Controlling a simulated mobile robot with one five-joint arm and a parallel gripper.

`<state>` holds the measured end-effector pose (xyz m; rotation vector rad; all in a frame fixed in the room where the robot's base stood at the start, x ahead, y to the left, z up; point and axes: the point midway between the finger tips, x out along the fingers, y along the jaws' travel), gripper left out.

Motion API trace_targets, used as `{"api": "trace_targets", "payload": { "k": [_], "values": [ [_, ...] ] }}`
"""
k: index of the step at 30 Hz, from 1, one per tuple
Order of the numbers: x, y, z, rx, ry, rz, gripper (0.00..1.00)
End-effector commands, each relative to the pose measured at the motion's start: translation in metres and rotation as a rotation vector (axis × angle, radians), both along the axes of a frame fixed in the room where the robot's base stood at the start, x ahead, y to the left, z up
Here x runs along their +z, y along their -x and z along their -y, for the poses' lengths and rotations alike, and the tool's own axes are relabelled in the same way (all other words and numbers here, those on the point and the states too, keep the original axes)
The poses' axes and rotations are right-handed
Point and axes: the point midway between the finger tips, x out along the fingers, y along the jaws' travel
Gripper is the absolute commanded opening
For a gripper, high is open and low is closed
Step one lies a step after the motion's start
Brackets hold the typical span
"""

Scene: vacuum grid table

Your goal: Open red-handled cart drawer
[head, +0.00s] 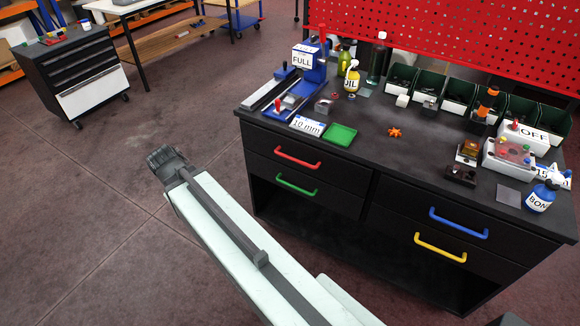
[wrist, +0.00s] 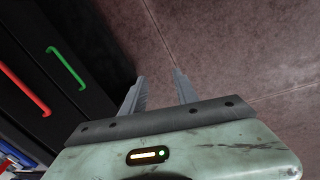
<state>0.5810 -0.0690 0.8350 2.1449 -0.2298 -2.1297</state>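The red handle (head: 297,158) is on the upper left drawer of the black cart (head: 371,205); that drawer looks shut. The red handle also shows at the left edge of the wrist view (wrist: 24,92). My gripper (head: 164,157) is left of the cart, over the floor and apart from the handle. In the wrist view its two fingers (wrist: 158,73) are spread, with nothing between them but floor behind.
A green handle (head: 297,185) is just below the red one. Blue (head: 458,224) and yellow (head: 440,248) handles are on the right drawers. The cart top holds bottles, a green tray (head: 340,135) and bins. A drawer cabinet (head: 78,75) stands far left. Floor between is clear.

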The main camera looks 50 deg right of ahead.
Motion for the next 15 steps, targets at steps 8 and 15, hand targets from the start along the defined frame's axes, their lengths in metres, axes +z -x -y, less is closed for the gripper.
{"api": "trace_targets", "payload": {
  "k": [8, 15],
  "values": [
    [-0.082, -0.003, 0.217, -0.057, 0.713, -0.063, 0.36],
    [-0.054, 0.010, 0.301, -0.065, 1.118, -0.162, 0.36]
  ]
}}
